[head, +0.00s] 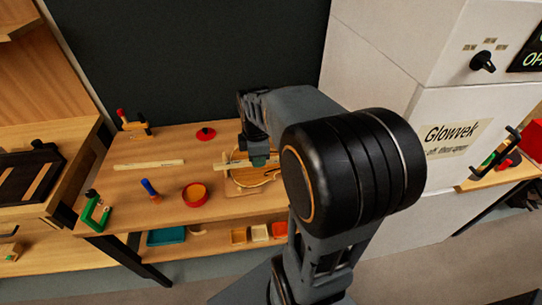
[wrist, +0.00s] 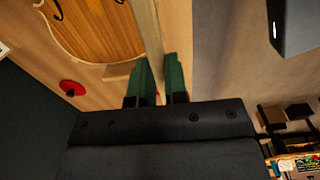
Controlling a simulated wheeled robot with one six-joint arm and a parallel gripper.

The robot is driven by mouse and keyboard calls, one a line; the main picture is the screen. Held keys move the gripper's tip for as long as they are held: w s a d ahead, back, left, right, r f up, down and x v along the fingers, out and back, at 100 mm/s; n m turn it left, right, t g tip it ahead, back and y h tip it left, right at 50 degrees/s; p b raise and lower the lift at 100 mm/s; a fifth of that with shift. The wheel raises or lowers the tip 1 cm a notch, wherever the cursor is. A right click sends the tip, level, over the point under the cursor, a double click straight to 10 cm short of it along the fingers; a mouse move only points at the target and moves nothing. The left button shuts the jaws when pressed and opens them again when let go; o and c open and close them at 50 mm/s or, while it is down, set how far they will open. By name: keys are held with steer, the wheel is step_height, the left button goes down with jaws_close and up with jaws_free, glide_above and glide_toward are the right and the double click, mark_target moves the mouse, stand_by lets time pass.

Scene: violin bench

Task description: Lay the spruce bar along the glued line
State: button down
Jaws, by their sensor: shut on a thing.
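My gripper (head: 258,158) is over the bench, above the violin plate (head: 262,180). In the wrist view its two green fingers (wrist: 161,80) are shut on the spruce bar (wrist: 147,28), a long pale strip. The bar runs from between the fingers to the top edge of that view, beside the violin plate (wrist: 92,28), which shows an f-hole. In the head view the bar (head: 232,164) sticks out to the left of the fingers. I cannot tell whether it touches the plate. My arm hides the plate's right part. I cannot make out the glued line.
On the bench (head: 130,190) lie a pale strip with marks (head: 149,164), a red-rimmed bowl (head: 195,194), a blue-handled tool (head: 150,187), a green clamp (head: 93,211) and a red round piece (head: 205,133). A lower shelf holds small trays. A white cabinet (head: 380,70) stands behind my arm.

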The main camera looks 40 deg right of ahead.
steer(key=w+d+f, duration=0.1)
steer(key=d+f, duration=0.1)
steer(key=d, duration=0.1)
steer(key=w+d+f, duration=0.2)
steer(key=d+f, duration=0.1)
steer(key=d, duration=0.1)
steer(key=w+d+f+p, duration=0.1)
steer(key=w+d+f, duration=0.1)
steer(key=d+f, duration=0.1)
steer(key=shift+w+d+f, duration=0.2)
steer(key=shift+d+f, duration=0.05)
steer(key=shift+d, duration=0.15)
steer(key=shift+d+f, duration=0.15)
steer(key=shift+f, duration=0.1)
steer(key=shift+w+d+f, duration=0.1)
steer(key=shift+w+f, duration=0.05)
steer(key=shift+f, duration=1.5)
steer(key=shift+f, duration=0.2)
steer(key=c, duration=1.1)
jaws_free()
steer(key=shift+c, duration=0.2)
steer(key=shift+r, duration=0.15)
